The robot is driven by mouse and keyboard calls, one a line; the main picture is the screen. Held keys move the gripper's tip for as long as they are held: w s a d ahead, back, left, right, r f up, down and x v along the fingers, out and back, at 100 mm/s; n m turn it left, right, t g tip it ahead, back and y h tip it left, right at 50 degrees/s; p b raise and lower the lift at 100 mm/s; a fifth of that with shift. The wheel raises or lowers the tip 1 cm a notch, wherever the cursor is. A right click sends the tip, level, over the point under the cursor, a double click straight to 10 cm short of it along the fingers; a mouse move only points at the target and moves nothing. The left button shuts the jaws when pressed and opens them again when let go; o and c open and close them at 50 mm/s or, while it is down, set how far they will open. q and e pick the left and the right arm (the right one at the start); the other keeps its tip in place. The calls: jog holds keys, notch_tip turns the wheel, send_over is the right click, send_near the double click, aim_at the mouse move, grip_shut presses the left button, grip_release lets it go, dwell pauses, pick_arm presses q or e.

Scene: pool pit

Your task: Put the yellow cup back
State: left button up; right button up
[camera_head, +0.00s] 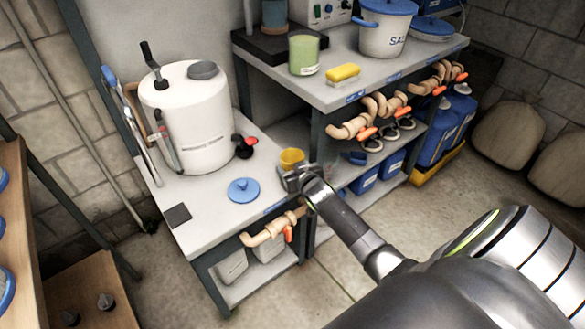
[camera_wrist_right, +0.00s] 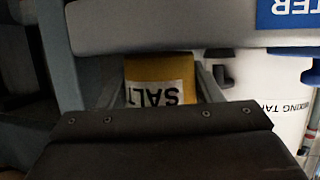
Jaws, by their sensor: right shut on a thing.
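The small yellow cup (camera_head: 291,157) shows in the head view at the right end of the lower grey bench, beside the upper shelf's post. My right gripper (camera_head: 299,176) reaches it from the front and is shut on it. In the right wrist view the cup (camera_wrist_right: 160,71) sits between the two fingers, and its white SALT label reads upside down. I cannot tell whether the cup's base touches the bench. My left gripper is out of view.
A white mixing tank (camera_head: 190,118), a blue lid (camera_head: 243,190) and a dark square pad (camera_head: 178,214) stand on the lower bench (camera_head: 205,235). The upper bench holds a green cup (camera_head: 304,55), a yellow sponge (camera_head: 343,74) and a SALT bucket (camera_head: 384,38). Pipes with orange valves protrude below.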

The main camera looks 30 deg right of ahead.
jog(key=o, duration=1)
jog(key=shift+f, duration=0.1)
jog(key=shift+r, duration=0.2)
jog(key=p+v, duration=0.2)
jog(key=v, duration=1)
jog(key=shift+f, duration=0.1)
